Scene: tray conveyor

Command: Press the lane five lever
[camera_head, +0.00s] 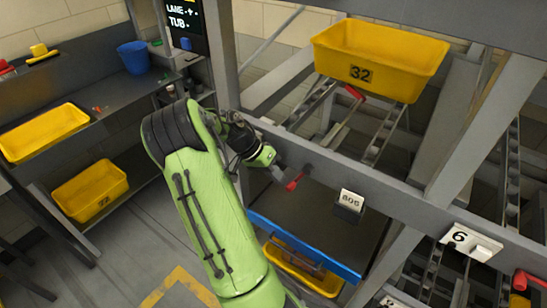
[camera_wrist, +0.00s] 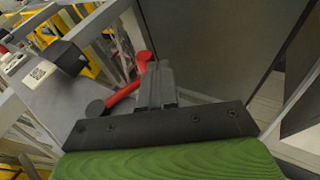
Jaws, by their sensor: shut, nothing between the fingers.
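A red lever (camera_head: 294,182) sticks out from the grey frame near the middle of the head view. In the wrist view this red lever (camera_wrist: 122,95) runs up from a dark round pivot to a rounded red end, just left of my fingers. My gripper (camera_head: 279,173) is shut and empty, right beside the lever; it also shows in the wrist view (camera_wrist: 158,72). The fingertips lie close to the lever's red end; I cannot tell whether they touch. No lane number shows clearly beside this lever.
A sign with a 6 (camera_head: 468,240) and another red lever (camera_head: 527,280) are at lower right. A yellow tub marked 32 (camera_head: 395,58) sits on upper rails. A blue-edged dark panel (camera_head: 315,225) lies below my gripper. A screen (camera_head: 185,20) reads lane and tub.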

